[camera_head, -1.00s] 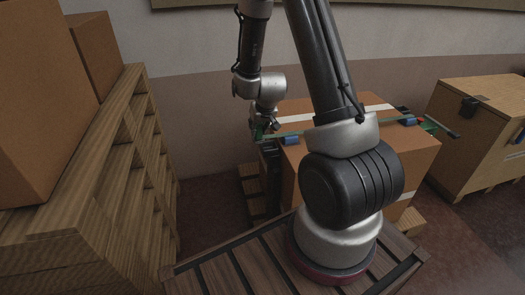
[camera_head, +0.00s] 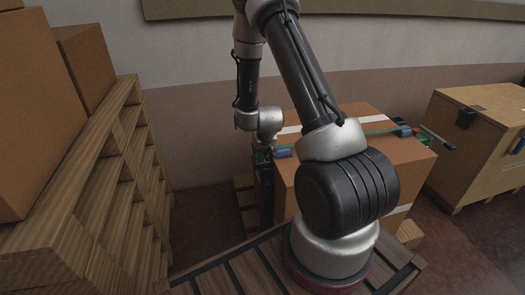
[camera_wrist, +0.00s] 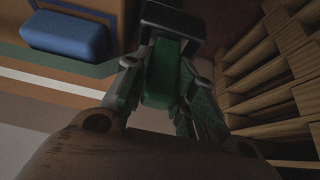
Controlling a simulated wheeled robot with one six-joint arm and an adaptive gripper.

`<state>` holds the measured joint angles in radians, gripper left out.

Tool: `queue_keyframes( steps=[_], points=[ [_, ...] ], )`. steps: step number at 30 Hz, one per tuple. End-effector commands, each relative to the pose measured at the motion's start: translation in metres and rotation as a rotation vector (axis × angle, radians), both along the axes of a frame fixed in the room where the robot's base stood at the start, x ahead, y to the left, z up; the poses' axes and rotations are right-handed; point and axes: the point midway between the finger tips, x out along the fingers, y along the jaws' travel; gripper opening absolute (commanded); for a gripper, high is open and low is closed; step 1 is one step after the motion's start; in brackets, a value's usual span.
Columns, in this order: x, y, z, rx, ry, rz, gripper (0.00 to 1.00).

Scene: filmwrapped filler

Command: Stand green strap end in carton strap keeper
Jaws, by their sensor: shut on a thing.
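The brown carton (camera_head: 355,155) stands behind my arm, with the green strap (camera_head: 377,132) running across its top. My gripper (camera_head: 262,156) is at the carton's upper left edge, pointing down. In the wrist view my gripper (camera_wrist: 165,75) is shut on the green strap end (camera_wrist: 160,78), which lies between the fingers. A dark bracket (camera_wrist: 172,20), perhaps the strap keeper, is just beyond the fingertips. I cannot tell whether the strap end is inside it. A blue block (camera_wrist: 65,35) sits on the carton beside the strap; it also shows in the head view (camera_head: 283,153).
A wooden slatted stack (camera_head: 110,165) with brown boxes (camera_head: 30,110) stands on the left. A second blue block (camera_head: 403,131) and a dark bar (camera_head: 437,140) are at the carton's right. A wooden crate (camera_head: 480,140) stands further right. Floor shows between stack and carton.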

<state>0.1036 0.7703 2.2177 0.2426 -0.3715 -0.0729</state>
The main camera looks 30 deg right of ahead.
Motion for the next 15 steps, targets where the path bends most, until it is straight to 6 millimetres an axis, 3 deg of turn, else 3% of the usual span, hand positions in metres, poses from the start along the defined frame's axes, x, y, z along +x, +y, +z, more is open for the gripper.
queue_keyframes(
  steps=[8,9,12,15],
  points=[
    [0.0002,0.0,-0.0023,0.0,0.0,0.0,0.0],
    [0.0002,-0.0001,-0.0022,0.0,0.0,0.0,0.32],
    [0.0002,-0.0002,-0.002,0.0,0.0,0.0,0.48],
    [0.0002,-0.0001,-0.002,0.0,0.0,0.0,0.48]
  ],
)
